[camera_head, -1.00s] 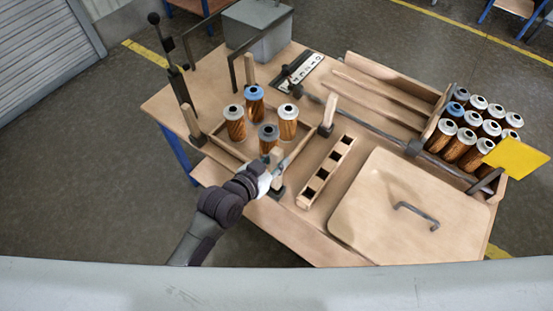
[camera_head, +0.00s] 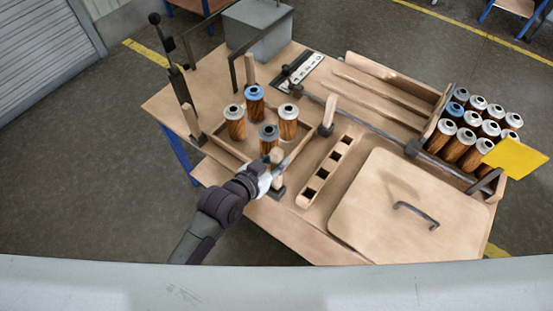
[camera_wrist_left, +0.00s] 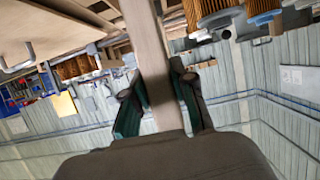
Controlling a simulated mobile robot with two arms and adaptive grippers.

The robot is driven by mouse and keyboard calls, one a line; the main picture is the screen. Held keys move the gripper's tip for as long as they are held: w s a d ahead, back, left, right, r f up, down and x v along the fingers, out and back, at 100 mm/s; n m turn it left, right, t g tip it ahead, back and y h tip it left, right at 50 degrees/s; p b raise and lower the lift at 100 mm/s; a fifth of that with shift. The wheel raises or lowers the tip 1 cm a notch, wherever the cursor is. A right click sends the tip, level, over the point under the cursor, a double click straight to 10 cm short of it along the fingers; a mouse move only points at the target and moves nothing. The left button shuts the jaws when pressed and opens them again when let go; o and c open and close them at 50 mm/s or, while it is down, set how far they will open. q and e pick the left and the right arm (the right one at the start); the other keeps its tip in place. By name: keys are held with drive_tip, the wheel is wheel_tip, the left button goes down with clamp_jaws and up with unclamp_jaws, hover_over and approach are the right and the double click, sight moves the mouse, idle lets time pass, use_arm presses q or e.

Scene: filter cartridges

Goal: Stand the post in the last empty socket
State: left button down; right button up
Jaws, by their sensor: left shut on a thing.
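My left gripper (camera_head: 266,178) is at the near corner of the square wooden frame. It is shut on a pale wooden post (camera_head: 277,155). In the left wrist view the post (camera_wrist_left: 148,45) runs between the two green-padded fingers (camera_wrist_left: 158,90). A dark socket (camera_head: 277,192) shows just beside and below the gripper; the gripper partly hides the post's lower end, so I cannot tell whether it is seated. Other posts stand upright in dark sockets at the left corner (camera_head: 191,121), back corner (camera_head: 249,70) and right corner (camera_head: 328,112). My right gripper is not in view.
Several filter cartridges (camera_head: 288,122) stand within the frame, one close to the held post. A wooden block with square holes (camera_head: 327,170) and a lidded panel with a handle (camera_head: 375,220) lie to the right. A crate of cartridges (camera_head: 445,105) is farther right.

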use_arm(q)
drive_tip(key=shift+f, duration=0.2)
drive_tip(key=shift+f+b, duration=0.55)
drive_tip(key=shift+f, duration=0.05)
drive_tip(key=shift+f+b, duration=1.35)
drive_tip(key=shift+f, duration=0.65)
drive_tip(key=c, duration=0.9)
unclamp_jaws()
drive_tip(key=shift+o, duration=0.2)
drive_tip(key=v, duration=1.2)
drive_tip(key=shift+f, duration=0.1)
